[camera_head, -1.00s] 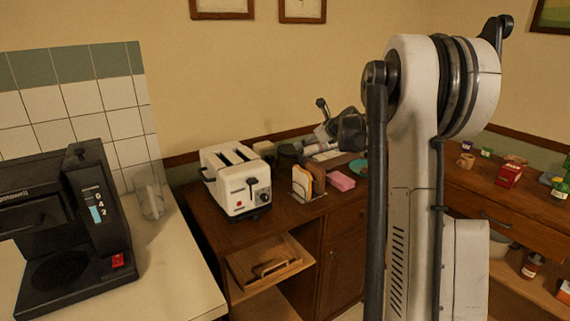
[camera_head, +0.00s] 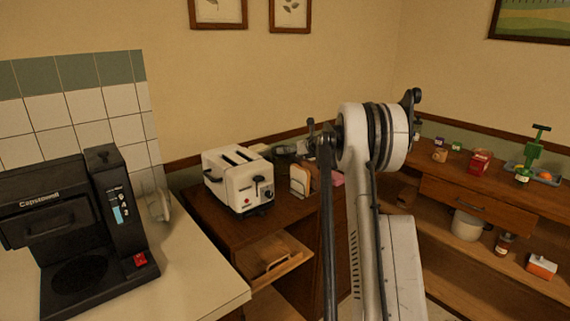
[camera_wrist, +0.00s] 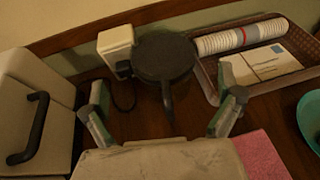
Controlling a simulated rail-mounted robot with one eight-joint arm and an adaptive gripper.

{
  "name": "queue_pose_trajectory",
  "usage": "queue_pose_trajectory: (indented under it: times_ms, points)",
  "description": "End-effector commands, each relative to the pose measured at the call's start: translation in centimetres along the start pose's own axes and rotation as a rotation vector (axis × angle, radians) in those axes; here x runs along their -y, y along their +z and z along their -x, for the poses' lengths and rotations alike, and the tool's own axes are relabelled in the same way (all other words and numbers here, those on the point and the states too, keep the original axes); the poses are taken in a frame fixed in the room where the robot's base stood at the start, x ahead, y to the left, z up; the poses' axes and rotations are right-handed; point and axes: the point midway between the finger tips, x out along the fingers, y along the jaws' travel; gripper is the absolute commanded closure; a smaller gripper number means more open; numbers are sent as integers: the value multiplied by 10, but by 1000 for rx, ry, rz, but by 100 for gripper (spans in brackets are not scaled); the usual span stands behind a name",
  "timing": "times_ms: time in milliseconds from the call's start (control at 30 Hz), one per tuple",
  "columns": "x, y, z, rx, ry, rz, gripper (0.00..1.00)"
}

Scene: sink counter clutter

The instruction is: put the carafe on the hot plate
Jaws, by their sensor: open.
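A dark round-topped vessel with a handle, which looks like the carafe (camera_wrist: 165,57), stands on the brown counter in the wrist view. Its handle points toward my gripper (camera_wrist: 168,95). The two fingers are spread wide, one on each side of the handle's line, with nothing between them; they do not appear to touch the vessel. Its body is mostly hidden below its top. The hot plate (camera_head: 79,274) is the bare dark disc at the base of the black coffee maker (camera_head: 58,205), at left in the head view.
The white toaster (camera_head: 238,181) stands beside my gripper's area. A clear glass jug (camera_head: 158,205) stands beside the coffee maker. The white counter's front is clear.

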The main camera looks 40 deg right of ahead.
Motion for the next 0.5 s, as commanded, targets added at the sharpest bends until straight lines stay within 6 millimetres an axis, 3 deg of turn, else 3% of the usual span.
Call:
queue_pose_trajectory:
  times_ms: [200,500]
  points:
    - [0,0,-27,0,0,0,0]
    - [1,-1,-41,0,0,1,0]
